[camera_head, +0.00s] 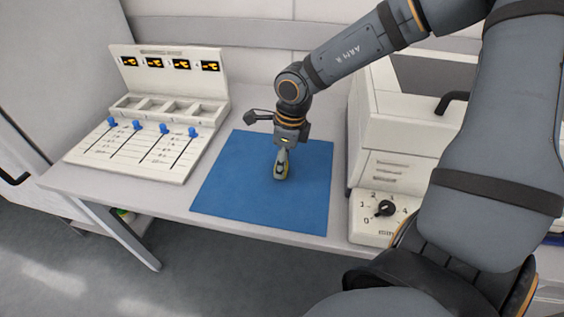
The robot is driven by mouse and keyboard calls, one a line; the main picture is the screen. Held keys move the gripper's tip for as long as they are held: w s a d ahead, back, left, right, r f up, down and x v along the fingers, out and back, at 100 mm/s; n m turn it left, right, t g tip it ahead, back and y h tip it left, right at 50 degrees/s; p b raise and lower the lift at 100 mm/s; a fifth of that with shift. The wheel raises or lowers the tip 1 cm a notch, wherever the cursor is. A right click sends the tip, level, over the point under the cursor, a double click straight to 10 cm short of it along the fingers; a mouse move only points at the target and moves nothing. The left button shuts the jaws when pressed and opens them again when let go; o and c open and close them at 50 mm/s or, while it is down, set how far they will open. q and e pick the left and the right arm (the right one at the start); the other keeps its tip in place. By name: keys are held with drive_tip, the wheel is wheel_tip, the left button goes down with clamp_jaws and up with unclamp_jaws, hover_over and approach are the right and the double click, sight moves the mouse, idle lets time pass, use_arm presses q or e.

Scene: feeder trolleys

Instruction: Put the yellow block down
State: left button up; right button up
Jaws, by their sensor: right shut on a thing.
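The yellow block (280,172) is at the middle of the blue mat (235,197), directly below my right gripper (282,161). My right gripper points down and is shut on the block, with its fingers covering much of it. I cannot tell whether the block touches the mat or hangs just above it. My left gripper does not show.
A white panel (125,160) with blue sliders, several small displays and empty compartments stands on the left of the table (165,201). A white machine (385,175) with a black dial (384,208) stands right of the mat. The mat around the block is clear.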

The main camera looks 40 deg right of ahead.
drive_tip(key=shift+r, duration=0.1)
drive_tip(key=o, duration=1.1)
drive_tip(key=shift+o, duration=0.2)
